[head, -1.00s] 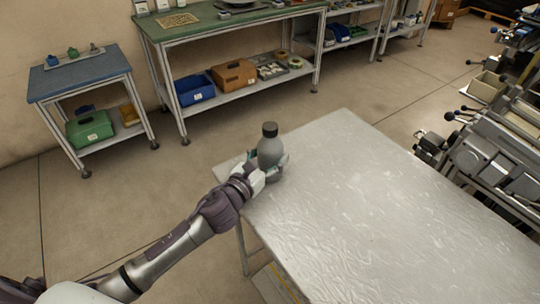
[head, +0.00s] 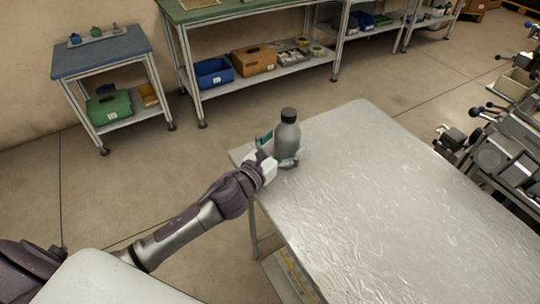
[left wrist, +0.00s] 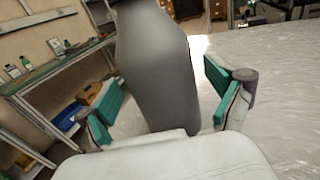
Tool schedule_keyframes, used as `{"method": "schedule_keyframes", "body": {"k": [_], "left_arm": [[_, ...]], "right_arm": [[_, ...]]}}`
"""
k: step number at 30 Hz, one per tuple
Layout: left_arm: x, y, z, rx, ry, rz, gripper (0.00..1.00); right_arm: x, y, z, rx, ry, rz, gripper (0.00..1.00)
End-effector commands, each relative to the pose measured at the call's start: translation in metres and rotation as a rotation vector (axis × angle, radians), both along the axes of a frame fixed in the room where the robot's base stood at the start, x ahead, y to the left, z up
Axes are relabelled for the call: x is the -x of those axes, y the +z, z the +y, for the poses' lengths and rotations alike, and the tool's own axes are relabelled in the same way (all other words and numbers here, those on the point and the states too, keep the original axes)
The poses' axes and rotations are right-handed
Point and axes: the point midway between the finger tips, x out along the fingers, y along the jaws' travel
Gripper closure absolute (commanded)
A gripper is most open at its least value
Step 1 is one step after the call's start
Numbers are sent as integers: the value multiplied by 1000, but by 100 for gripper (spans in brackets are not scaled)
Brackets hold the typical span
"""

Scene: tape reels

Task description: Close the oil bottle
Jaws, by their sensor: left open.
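The oil bottle (head: 287,140) is grey with a black cap on its top. It stands upright near the far left corner of the metal table (head: 370,200). My left gripper (head: 279,150) is open, with its teal-padded fingers on either side of the bottle's lower body. In the left wrist view the bottle's grey body (left wrist: 158,70) stands between the two spread fingers, with gaps visible at both sides. The bottle's top is out of that view. Whether the cap is fully seated cannot be told. My right gripper is not in view.
The rest of the metal table is bare. A blue-topped bench (head: 100,52) and a green-topped bench (head: 230,12) stand beyond it, across open floor. Machinery (head: 490,150) stands at the right.

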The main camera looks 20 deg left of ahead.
Motion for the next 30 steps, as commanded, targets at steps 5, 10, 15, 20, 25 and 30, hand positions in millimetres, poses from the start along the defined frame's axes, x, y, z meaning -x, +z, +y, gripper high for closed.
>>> {"method": "schedule_keyframes", "body": {"k": [5,10,15,20,25,30], "left_arm": [[39,-3,10,-2,-2,3,7],[73,-3,19,-2,-1,3,7],[95,-1,26,0,0,1,7],[102,0,28,0,-1,0,7],[103,1,28,0,-1,-1,7],[103,1,28,0,-1,-1,7]], "right_arm": [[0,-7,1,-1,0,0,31],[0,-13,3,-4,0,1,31],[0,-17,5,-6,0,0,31],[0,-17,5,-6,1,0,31],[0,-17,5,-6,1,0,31],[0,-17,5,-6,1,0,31]]}}
